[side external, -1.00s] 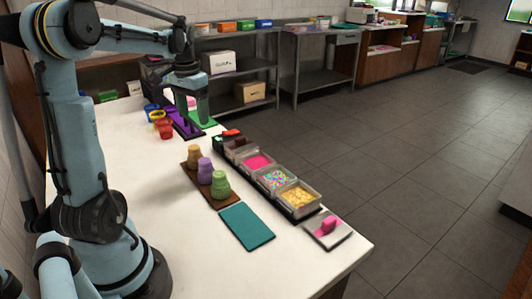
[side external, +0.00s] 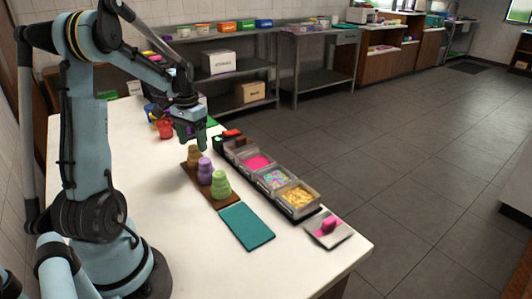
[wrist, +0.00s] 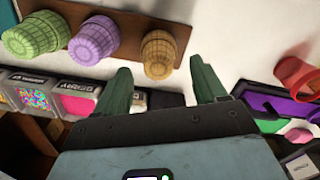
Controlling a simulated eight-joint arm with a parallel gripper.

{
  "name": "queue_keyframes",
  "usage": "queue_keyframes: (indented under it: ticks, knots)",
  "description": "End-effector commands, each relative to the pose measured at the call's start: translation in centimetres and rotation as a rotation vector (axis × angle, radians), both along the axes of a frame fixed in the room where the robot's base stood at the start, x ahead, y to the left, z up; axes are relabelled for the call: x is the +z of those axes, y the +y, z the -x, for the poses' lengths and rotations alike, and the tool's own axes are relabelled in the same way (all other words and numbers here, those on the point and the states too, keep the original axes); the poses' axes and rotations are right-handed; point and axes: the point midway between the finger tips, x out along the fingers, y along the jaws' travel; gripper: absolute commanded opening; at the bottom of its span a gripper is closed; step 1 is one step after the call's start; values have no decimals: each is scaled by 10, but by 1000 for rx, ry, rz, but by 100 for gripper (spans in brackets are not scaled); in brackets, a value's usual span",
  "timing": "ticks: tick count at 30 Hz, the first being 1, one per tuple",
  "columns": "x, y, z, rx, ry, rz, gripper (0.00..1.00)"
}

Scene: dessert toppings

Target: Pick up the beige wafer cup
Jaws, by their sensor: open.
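The beige wafer cup (side external: 194,157) stands at the back end of a brown wooden board (side external: 208,188). A purple cup (side external: 204,171) and a green cup (side external: 221,184) stand in line beside it. In the wrist view the beige cup (wrist: 158,55) is at top centre, between the tips of the two fingers in the picture. My gripper (side external: 192,146) is open and empty, over the back end of the board, close to the beige cup. I cannot tell the exact height gap. The gripper partly hides the cup's top in the side view.
A row of topping bins (side external: 272,178) runs along the right of the board. A teal mat (side external: 246,227) lies in front. A red cup (side external: 165,129) stands behind to the left, and a purple tray (wrist: 285,108) shows at right in the wrist view.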

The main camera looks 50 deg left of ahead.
Motion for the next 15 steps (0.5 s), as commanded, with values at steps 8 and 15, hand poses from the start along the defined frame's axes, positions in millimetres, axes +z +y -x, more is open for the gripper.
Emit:
queue_keyframes:
  ticks: [8,15]
  knots:
    - [-32,-2,0,0,0,0,71]
    - [-34,-2,0,0,0,0,71]
